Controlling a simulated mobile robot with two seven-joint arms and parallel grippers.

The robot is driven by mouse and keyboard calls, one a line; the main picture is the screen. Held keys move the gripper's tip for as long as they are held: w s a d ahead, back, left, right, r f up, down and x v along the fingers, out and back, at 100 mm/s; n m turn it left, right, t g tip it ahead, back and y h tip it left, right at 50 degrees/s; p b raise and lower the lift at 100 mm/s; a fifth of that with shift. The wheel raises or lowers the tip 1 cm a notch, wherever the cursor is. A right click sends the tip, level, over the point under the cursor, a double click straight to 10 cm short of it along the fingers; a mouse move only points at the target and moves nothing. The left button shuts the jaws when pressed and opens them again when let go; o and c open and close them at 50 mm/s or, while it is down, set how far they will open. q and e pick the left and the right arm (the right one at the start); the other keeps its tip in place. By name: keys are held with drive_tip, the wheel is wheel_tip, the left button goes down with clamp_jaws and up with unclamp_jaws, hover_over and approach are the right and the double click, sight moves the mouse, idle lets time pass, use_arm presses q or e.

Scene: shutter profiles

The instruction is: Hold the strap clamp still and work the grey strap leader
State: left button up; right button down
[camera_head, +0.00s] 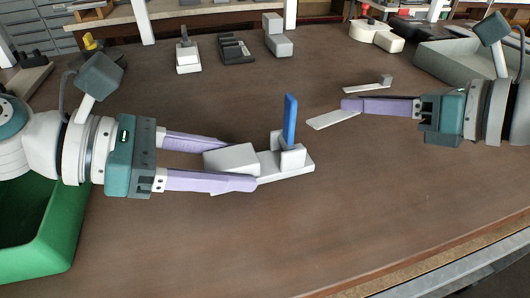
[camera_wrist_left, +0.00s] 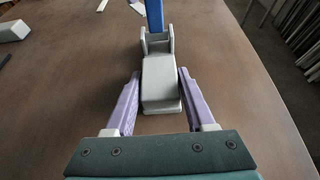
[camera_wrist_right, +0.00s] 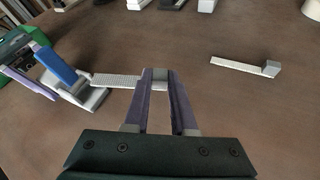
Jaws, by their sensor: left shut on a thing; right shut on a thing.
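The strap clamp (camera_head: 298,168) stands on the table with a grey base, a block-shaped body and a raised blue lever (camera_head: 290,118). My left gripper (camera_head: 238,164) is shut on the clamp's grey body (camera_wrist_left: 161,82), one finger on each side. My right gripper (camera_head: 345,104) is shut on the end of the grey strap leader (camera_head: 332,120), a flat pale strip. In the right wrist view the strip (camera_wrist_right: 112,80) looks ribbed and points left toward the clamp. Its free end looks apart from the clamp in the head view.
A second pale strip with an end block (camera_head: 365,87) lies behind my right gripper. A green bin (camera_head: 68,235) is at left, a grey tray (camera_head: 440,62) at back right. A black rack (camera_head: 235,49) and grey blocks (camera_head: 278,44) stand at the back. The front table is clear.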

use_arm(q)
drive_tip(key=o, duration=1.2)
use_arm(e)
wheel_tip(320, 180, up, 6)
drive_tip(key=shift+a+f, duration=0.15)
drive_tip(key=shift+f, duration=0.05)
use_arm(q)
drive_tip(key=shift+a+r, duration=0.1)
use_arm(e)
drive_tip(key=shift+r, duration=0.1)
use_arm(q)
drive_tip(key=shift+p+v, duration=0.95)
drive_tip(key=shift+v, duration=0.1)
drive_tip(key=shift+p+v, duration=1.35)
drive_tip(key=shift+v, duration=1)
use_arm(e)
wheel_tip(320, 180, up, 4)
drive_tip(key=shift+r, duration=0.15)
use_arm(q)
drive_tip(key=shift+s, duration=0.15)
use_arm(e)
drive_tip(key=shift+s, duration=0.1)
